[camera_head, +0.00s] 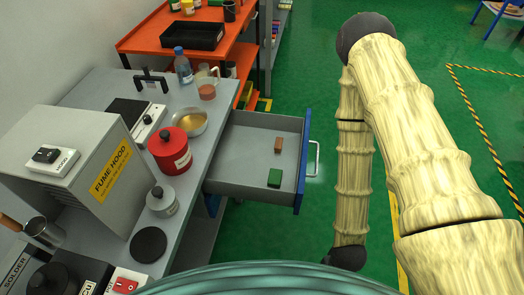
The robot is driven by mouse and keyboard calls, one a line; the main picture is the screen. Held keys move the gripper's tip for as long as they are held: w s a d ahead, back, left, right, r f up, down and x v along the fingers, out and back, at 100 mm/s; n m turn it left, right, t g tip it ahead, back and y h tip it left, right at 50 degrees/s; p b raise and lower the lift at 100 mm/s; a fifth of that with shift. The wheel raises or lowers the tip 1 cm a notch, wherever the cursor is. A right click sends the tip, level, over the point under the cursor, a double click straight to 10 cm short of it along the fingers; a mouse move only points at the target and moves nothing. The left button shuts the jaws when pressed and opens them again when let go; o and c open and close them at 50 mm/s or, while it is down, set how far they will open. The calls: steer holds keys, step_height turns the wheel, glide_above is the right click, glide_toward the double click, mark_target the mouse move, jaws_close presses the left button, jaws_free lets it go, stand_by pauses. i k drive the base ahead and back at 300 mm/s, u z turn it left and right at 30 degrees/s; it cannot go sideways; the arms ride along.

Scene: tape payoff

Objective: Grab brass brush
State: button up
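An open grey drawer (240,155) with a blue front sticks out from the right side of the grey bench. Inside it lie a small brown block-like item (278,145) and a small green block-like item (274,178), apart from each other. I cannot tell whether either one is the brass brush; no bristles can be made out. My arm reaches across the right side of the view, over the floor to the right of the drawer, and bends downward. My gripper is not in view.
The drawer's handle (315,159) juts toward my arm. An orange shelf unit (148,36) stands behind.

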mark_target(279, 140)
steer(key=u, duration=1.15)
steer(key=k, duration=1.15)
steer(key=z, duration=1.15)
steer(key=i, duration=1)
steer(key=u, duration=0.4)
steer(key=k, duration=0.8)
steer(key=u, duration=0.75)
